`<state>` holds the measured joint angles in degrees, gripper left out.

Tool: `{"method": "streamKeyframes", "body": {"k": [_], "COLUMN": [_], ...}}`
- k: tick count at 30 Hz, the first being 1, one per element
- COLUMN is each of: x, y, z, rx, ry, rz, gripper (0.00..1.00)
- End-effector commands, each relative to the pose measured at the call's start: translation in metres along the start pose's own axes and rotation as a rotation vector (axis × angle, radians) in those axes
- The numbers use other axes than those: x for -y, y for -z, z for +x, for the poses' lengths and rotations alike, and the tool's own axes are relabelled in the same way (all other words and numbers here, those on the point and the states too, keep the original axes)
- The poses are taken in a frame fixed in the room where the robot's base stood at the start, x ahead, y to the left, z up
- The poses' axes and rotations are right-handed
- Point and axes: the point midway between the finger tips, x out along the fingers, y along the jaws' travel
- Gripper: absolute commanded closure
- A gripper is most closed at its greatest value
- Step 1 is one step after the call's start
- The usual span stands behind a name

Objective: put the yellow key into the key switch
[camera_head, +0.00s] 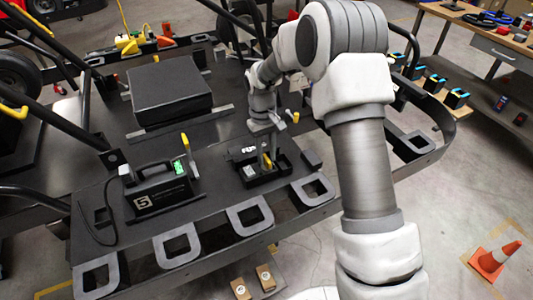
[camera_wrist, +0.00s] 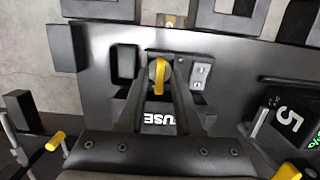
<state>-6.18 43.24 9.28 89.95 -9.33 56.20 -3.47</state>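The yellow key (camera_wrist: 159,78) shows between the fingertips of my gripper (camera_wrist: 158,72) in the wrist view. The two dark fingers come together closely around it and appear shut on it. A round grey part shows just behind the key, at the place of the key switch on the black fuse panel (camera_wrist: 183,56). I cannot tell whether the key is in the switch or just above it. In the head view the key (camera_head: 267,160) stands upright over the black fuse box (camera_head: 281,178), with my wrist just behind. My fingertips are hard to make out there.
Another yellow handle (camera_head: 295,117) is behind to the right. A large black block (camera_head: 170,90) lies further back.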

Motion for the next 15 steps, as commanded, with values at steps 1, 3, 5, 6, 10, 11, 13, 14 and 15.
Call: {"method": "streamKeyframes", "body": {"k": [1,3,5,6,10,11,13,14,15], "x": [0.0,0.0,0.0,0.0,0.0,0.0,0.0,0.0,0.0], "y": [0.0,0.0,0.0,0.0,0.0,0.0,0.0,0.001,0.001], "z": [0.0,0.0,0.0,0.0,-0.001,-0.002,-0.006,-0.009,-0.015], "rx": [0.0,0.0,0.0,0.0,0.0,-0.001,-0.002,-0.003,-0.004], "ry": [0.0,0.0,0.0,0.0,0.0,0.0,-0.001,-0.001,-0.001], "rz": [0.0,0.0,0.0,0.0,0.0,0.0,0.0,0.0,0.0], "gripper": [0.55,0.53,0.53,0.53,0.53,0.53,0.53,0.53,0.53]}}
